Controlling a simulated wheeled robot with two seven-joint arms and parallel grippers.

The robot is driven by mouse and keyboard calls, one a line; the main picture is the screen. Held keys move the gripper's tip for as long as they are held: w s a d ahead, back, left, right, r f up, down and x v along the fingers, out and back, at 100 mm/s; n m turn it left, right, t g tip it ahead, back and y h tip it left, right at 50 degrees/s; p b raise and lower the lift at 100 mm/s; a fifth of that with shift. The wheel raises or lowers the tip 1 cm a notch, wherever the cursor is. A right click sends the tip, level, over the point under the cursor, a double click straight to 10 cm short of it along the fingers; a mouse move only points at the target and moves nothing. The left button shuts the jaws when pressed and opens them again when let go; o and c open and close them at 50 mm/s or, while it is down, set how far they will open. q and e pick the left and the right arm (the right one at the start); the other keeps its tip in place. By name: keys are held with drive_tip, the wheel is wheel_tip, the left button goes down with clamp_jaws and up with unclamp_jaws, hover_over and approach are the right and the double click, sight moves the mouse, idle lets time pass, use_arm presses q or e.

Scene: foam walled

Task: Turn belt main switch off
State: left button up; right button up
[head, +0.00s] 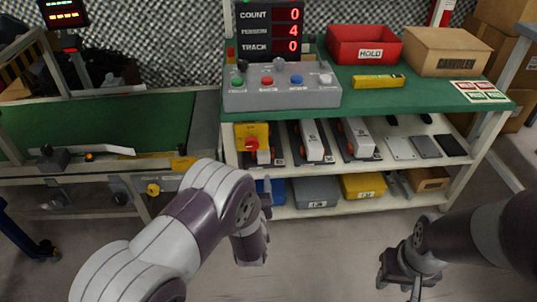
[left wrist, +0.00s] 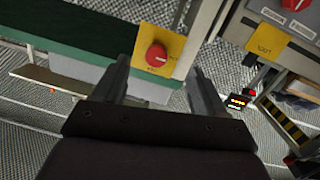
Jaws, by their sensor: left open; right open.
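The red rotary knob (head: 252,143) sits on a yellow plate (head: 262,131) at the left end of the bench's upper shelf. In the left wrist view a red knob (left wrist: 157,55) on a yellow plate (left wrist: 174,43) shows beyond and between my left fingers. My left gripper (left wrist: 158,68) is open, with nothing between its fingers; they appear apart from the knob. In the head view my left arm hides much of that gripper. My right gripper (head: 398,287) is open and empty above the floor at lower right.
The green-topped bench (head: 430,98) carries a grey button box (head: 283,95), a red HOLD bin (head: 364,45) and a cardboard box (head: 445,50). A green conveyor belt (head: 90,123) lies left of it. Grey floor is clear in front.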

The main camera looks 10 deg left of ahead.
sight(252, 146)
use_arm(q)
drive_tip(key=shift+t+y, duration=0.3)
drive_tip(key=shift+t, duration=0.3)
drive_tip(key=b+x, duration=0.2)
drive_tip(key=x, duration=0.2)
drive_tip(key=r+b+x, duration=0.1)
drive_tip(key=x, duration=0.3)
drive_tip(key=b+x, duration=0.2)
drive_tip(key=x, duration=0.1)
drive_tip(key=shift+w+a+r+b, duration=0.3)
drive_tip(key=shift+w+r, duration=0.05)
drive_tip(key=shift+r, duration=0.1)
drive_tip(key=shift+w+a+r, duration=0.15)
drive_tip(key=shift+w, duration=0.35)
drive_tip(key=c, duration=1.1)
